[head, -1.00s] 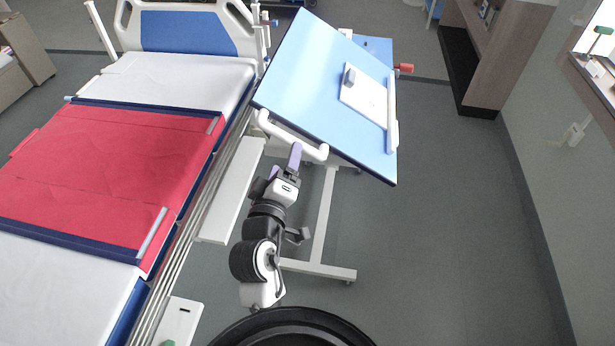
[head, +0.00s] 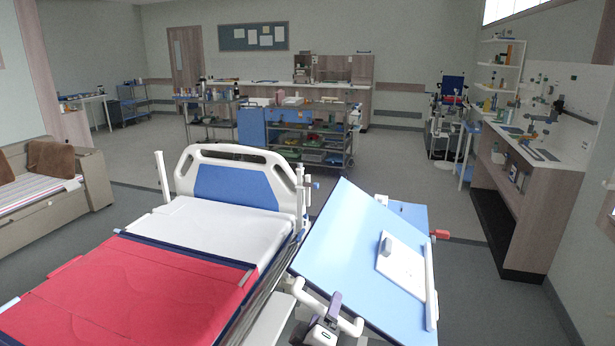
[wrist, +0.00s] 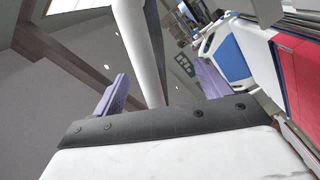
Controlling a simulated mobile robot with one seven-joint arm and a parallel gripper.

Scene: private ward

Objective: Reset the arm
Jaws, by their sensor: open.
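My gripper (head: 333,308) is at the bottom of the head view, beside the white tubular handle (head: 352,327) under the near edge of the tilted blue overbed table (head: 340,245). In the wrist view its two purple fingers (wrist: 162,86) stand apart. A white bar (wrist: 140,45) rises in the gap between them in that picture. I cannot tell whether the bar touches a finger. No object is held. Most of my arm is out of the head view.
A hospital bed with a red cover (head: 135,290) lies left of the table. A white board (head: 402,268) rests on the tabletop. Supply carts (head: 310,115) stand behind, and a wooden counter (head: 510,190) is at right. Grey floor (head: 490,310) is open right of the table.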

